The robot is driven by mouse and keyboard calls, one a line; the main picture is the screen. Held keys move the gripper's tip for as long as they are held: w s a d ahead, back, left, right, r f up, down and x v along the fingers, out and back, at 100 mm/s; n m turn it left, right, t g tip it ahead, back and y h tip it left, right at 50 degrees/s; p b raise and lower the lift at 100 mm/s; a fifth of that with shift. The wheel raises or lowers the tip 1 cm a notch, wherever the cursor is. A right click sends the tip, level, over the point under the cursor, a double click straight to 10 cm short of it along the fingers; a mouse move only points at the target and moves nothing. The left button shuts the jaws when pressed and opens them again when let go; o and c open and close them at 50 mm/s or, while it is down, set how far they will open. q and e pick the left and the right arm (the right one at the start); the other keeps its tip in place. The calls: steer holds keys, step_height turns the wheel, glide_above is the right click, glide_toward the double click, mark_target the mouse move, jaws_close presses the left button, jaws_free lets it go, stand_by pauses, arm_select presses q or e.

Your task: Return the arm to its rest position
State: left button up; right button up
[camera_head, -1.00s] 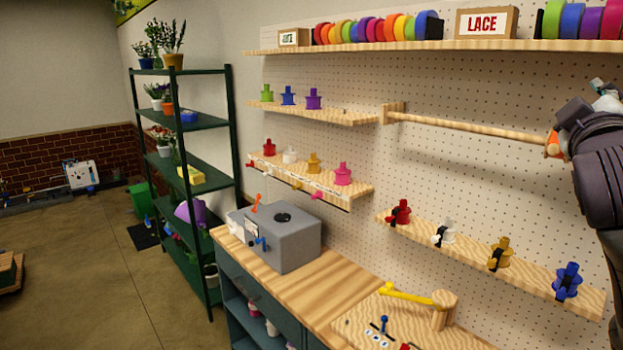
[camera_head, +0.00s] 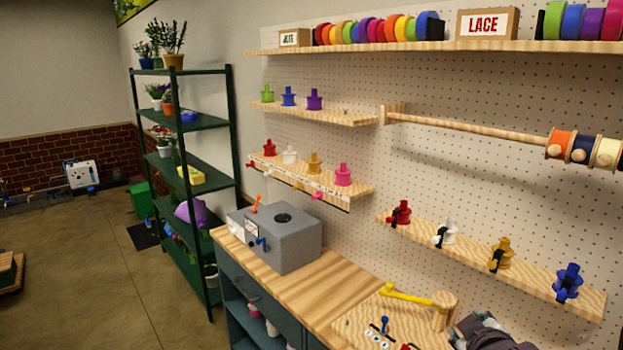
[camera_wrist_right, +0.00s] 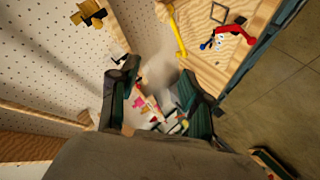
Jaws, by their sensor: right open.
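My right arm (camera_head: 490,332) shows only as a dark piece at the bottom right edge of the head view, beside the wooden board with the yellow lever. In the wrist view my right gripper (camera_wrist_right: 158,92) has its two dark fingers spread apart with nothing held between them. Small pink, white and red items show through the gap, beyond the fingers and blurred. The left gripper is in neither view.
A pegboard wall carries a rod with ribbon spools (camera_head: 583,149), a lower shelf of coloured holders (camera_head: 500,254) and a top shelf (camera_head: 430,47). A grey box (camera_head: 280,236) and a yellow lever (camera_head: 405,295) stand on the workbench (camera_head: 330,290). Open floor lies left.

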steer(key=s+a+f+m+g+y, duration=0.2)
steer(key=s+a+f+g, duration=0.2)
steer(key=s+f, duration=0.9)
steer(key=s+a+f+m+g+y, duration=0.1)
steer(key=s+a+f+m+g, duration=0.2)
steer(key=s+f, duration=0.9)
step_height(320, 180, down, 29)
steer(key=s+n+g+b, duration=0.1)
steer(key=s+g+b, duration=0.1)
steer(key=b, duration=0.5)
arm_select(q)
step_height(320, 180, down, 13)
steer(key=b, duration=0.6)
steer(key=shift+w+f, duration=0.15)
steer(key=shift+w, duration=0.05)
arm_select(e)
steer(key=s+d+f, duration=0.1)
steer(key=s+f, duration=0.7)
steer(key=f, duration=0.4)
steer(key=s+d+f+g, duration=0.1)
steer(key=s+f, duration=0.8)
steer(key=f, duration=0.3)
steer(key=shift+s+d+f+n+g, duration=0.2)
steer(key=shift+d+f+n+g, duration=0.05)
steer(key=shift+d+n+g, duration=0.1)
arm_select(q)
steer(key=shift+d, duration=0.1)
